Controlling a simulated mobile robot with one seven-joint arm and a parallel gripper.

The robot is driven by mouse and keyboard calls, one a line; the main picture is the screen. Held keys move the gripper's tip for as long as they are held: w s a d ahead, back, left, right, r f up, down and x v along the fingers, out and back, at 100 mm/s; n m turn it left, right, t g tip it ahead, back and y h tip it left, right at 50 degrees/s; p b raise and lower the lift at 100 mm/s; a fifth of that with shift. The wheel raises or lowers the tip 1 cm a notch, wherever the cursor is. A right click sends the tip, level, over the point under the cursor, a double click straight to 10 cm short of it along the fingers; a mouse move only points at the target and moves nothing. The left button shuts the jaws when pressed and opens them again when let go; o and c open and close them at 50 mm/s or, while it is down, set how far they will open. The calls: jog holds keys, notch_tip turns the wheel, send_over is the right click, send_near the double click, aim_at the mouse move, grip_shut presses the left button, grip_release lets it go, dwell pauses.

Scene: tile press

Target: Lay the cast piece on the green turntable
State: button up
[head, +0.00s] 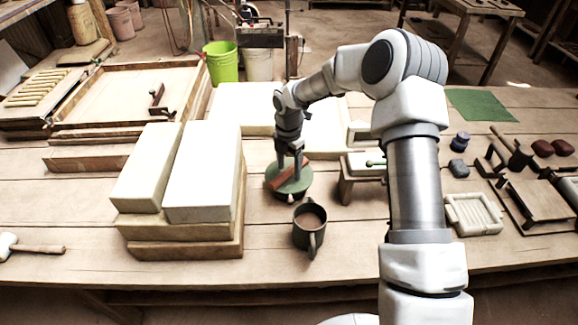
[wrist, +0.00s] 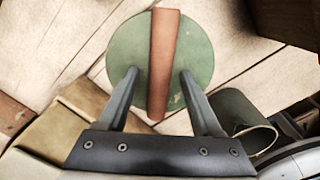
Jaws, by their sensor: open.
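The green turntable (head: 276,184) is a round disc on the workbench, right of the large pale blocks. The cast piece, a reddish-brown bar (wrist: 163,60), lies across the middle of the turntable (wrist: 122,50) and spans about its full width, its ends at or slightly past the rim. My gripper (head: 290,168) points down over the turntable. In the wrist view my gripper (wrist: 158,74) is open, one finger on each side of the bar, with gaps between. I cannot tell how high the fingertips are above the disc. In the head view the fingers partly hide the bar.
A dark mug (head: 308,232) stands close in front of the turntable. Large pale blocks (head: 202,172) on wooden boards stand to the left. A small wooden stand (head: 346,186) with a pale piece is close on the right. The front left of the bench is mostly clear.

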aim_at(289, 170)
jog(key=s+d+r+m+t+h+p, duration=0.1)
jog(key=s+d+r+m, duration=0.15)
jog(key=r, duration=0.85)
jog(key=s+d+r+m+p, duration=0.1)
jog(key=s+r+m, duration=0.25)
jog(key=r, duration=0.75)
jog(key=s+d+r+m+t, duration=0.1)
jog(key=s+d+r+m, duration=0.1)
jog(key=s+m, duration=0.5)
jog(key=s+d+r+m+t, duration=0.2)
jog(key=s+d+r+m, duration=0.1)
jog(key=s+m, duration=0.4)
jog(key=s+d+r+m+t+y, duration=0.1)
jog(key=s+d+r+m, duration=0.2)
jog(key=s+m, duration=0.4)
jog(key=s, duration=0.5)
jog(key=shift+r+t, duration=0.3)
notch_tip(289, 170, up, 4)
jog(key=p, duration=0.3)
jog(key=shift+p, duration=0.3)
jog(key=shift+c, duration=0.8)
jog(key=shift+s+r, duration=0.1)
jog(key=shift+r, duration=0.15)
jog(key=shift+c, duration=0.6)
jog(key=shift+d+f, duration=0.1)
jog(key=shift+f, duration=0.1)
